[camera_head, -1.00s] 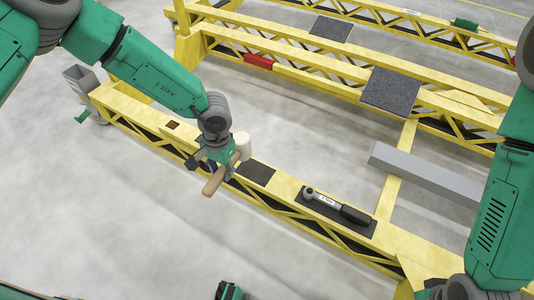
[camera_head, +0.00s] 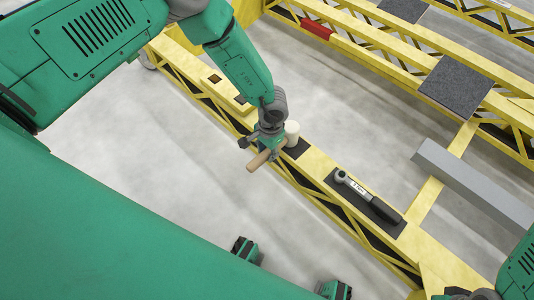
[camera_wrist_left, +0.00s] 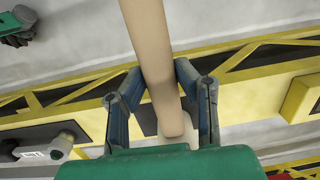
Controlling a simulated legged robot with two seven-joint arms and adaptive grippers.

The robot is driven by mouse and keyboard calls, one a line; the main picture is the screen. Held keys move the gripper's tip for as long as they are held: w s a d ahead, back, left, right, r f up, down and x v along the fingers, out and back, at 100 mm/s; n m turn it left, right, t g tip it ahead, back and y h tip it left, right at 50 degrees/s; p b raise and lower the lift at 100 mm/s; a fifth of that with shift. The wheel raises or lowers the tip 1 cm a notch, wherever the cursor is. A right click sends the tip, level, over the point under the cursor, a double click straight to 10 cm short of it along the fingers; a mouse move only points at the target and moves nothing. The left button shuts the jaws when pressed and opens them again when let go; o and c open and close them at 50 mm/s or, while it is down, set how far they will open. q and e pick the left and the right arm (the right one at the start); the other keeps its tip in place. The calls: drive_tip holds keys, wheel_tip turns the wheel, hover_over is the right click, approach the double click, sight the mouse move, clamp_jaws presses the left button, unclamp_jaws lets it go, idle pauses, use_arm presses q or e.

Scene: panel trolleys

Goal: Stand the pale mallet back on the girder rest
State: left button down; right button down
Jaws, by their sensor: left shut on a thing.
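The pale mallet is in my left gripper (camera_head: 268,148), which is shut on its wooden handle (camera_head: 258,161). The mallet lies tilted, handle end toward the lower left and cream head (camera_head: 292,131) at the upper right. In the left wrist view, the handle (camera_wrist_left: 149,45) runs down between the two fingers (camera_wrist_left: 160,105); the head is mostly hidden there. The yellow girder rest (camera_head: 320,167) lies beneath. A dark pad (camera_head: 297,149) on it shows beside the mallet head, partly covered. I cannot tell whether the mallet touches the girder.
A torque wrench (camera_head: 365,193) lies on another dark pad along the girder. A raised yellow block with a dark recess (camera_head: 215,78) is on the other side. A grey beam (camera_head: 475,185) and a grey panel (camera_head: 457,86) lie to the right.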

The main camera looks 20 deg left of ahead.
use_arm(q)
drive_tip(key=shift+w, duration=0.1)
drive_tip(key=shift+f, duration=0.2)
drive_tip(key=c, duration=1.2)
unclamp_jaws()
drive_tip(key=shift+a, duration=0.1)
